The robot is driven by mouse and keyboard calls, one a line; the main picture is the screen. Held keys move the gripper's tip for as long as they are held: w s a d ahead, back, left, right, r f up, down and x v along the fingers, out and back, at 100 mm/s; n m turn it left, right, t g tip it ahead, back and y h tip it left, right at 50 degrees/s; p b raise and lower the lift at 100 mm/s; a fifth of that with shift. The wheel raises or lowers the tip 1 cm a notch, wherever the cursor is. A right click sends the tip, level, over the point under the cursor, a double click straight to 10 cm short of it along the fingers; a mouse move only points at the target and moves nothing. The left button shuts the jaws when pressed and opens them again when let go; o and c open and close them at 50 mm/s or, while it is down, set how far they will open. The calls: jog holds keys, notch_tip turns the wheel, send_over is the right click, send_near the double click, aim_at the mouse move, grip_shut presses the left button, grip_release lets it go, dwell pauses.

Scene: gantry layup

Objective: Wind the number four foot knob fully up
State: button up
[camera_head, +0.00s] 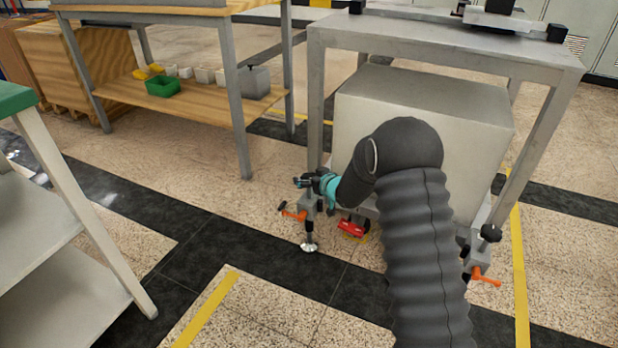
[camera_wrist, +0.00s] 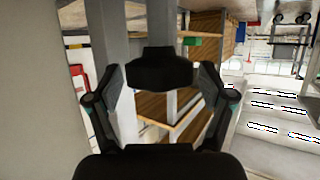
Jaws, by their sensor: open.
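My gripper (camera_head: 305,182) reaches down to the near left corner foot of the grey gantry frame (camera_head: 313,110). That foot has an orange lever (camera_head: 295,214) and a round metal pad (camera_head: 309,247) on the floor. In the wrist view my gripper (camera_wrist: 160,82) is open. A black rounded piece, apparently the foot knob (camera_wrist: 160,70), lies between the fingertips with little room on either side; a firm hold does not show. In the head view the gripper hides this knob. No foot number is readable.
Another foot with a black knob (camera_head: 490,233) and orange lever (camera_head: 485,278) stands at the near right corner. A red item (camera_head: 350,230) lies low beside the left foot. A wooden shelf table (camera_head: 190,103) stands behind left. Floor in front is clear.

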jog(key=c, duration=1.2)
jog(key=shift+o, duration=0.2)
jog(key=shift+r+n+y+p, duration=0.2)
jog(key=shift+n+y+p, duration=0.1)
jog(key=shift+p, duration=0.5)
jog(key=shift+n+g+y+p, duration=0.3)
jog(key=shift+g+p, duration=0.1)
jog(key=shift+p, duration=0.1)
jog(key=n+g+y+p, duration=0.1)
jog(key=p, duration=0.2)
jog(key=shift+d+r+n+g, duration=0.1)
jog(key=shift+n+g, duration=0.2)
jog(key=shift+n, duration=0.1)
jog(key=shift+n+g+y+p, duration=0.9)
jog(key=shift+n+g+p, duration=0.2)
jog(key=shift+p, duration=0.15)
jog(key=shift+f+n+g+y+p, duration=0.2)
jog(key=shift+n+g+y, duration=0.1)
jog(key=shift+n+g, duration=0.25)
jog(key=shift+f+n+g+y+p, duration=0.15)
jog(key=shift+n+g+y, duration=0.15)
jog(key=shift+n+g, duration=0.25)
jog(key=shift+r, duration=0.1)
